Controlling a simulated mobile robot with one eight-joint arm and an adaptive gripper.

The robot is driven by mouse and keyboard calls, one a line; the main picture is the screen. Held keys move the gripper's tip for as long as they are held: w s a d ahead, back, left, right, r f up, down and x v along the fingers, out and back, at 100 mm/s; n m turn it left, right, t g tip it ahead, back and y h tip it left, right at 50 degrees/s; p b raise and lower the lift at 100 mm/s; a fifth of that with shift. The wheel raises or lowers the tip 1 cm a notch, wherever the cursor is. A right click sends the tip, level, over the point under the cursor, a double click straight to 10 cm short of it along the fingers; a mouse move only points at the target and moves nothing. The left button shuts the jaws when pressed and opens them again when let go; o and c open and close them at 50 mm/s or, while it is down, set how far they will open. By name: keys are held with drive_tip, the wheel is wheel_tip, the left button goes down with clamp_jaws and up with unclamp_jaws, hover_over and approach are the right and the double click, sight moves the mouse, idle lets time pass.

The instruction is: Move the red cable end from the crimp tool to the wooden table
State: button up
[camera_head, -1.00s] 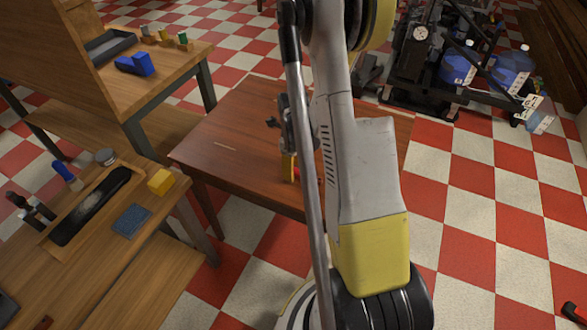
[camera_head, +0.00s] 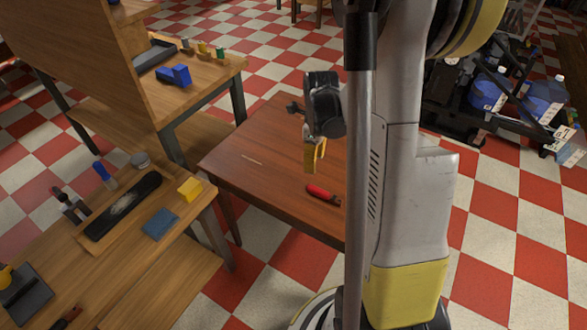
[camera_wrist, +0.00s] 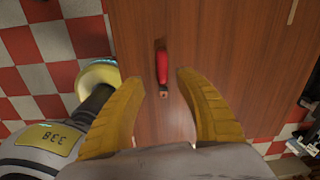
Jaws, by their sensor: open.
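The red cable end (camera_head: 322,194) lies on the wooden table (camera_head: 245,172), near its front edge in the head view. In the wrist view the red cable end (camera_wrist: 162,68) lies on the bare table top (camera_wrist: 215,30), between and beyond my fingertips, with a copper-coloured tip towards me. My gripper (camera_wrist: 156,80) is open, its two yellow fingers spread apart with nothing between them. In the head view my gripper (camera_head: 315,160) hangs above the table, apart from the red piece. I cannot make out a crimp tool.
A workbench (camera_head: 130,262) at the left holds a yellow block (camera_head: 190,188), a blue pad (camera_head: 160,224) and a black tray. Another bench behind holds a blue object (camera_head: 175,75). A dark cart with blue bottles (camera_head: 488,92) stands at the right. Most of the table top is clear.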

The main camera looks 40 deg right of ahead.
drive_tip(key=s+a+r+n+t, duration=0.2)
drive_tip(key=a+r+n+t, duration=0.1)
drive_tip(key=a+r+n, duration=0.95)
drive_tip(key=s+a+r+n+t, duration=0.2)
drive_tip(key=a+n, duration=0.3)
drive_tip(key=n, duration=0.3)
drive_tip(key=s+a+r+n+t, duration=0.1)
drive_tip(key=s+a+r+n, duration=0.2)
drive_tip(key=n, duration=0.6)
drive_tip(key=s+a, duration=0.2)
drive_tip(key=shift+a+r+t, duration=0.25)
drive_tip(key=shift+a+t, duration=0.1)
drive_tip(key=shift+t, duration=0.05)
drive_tip(key=shift+n, duration=0.25)
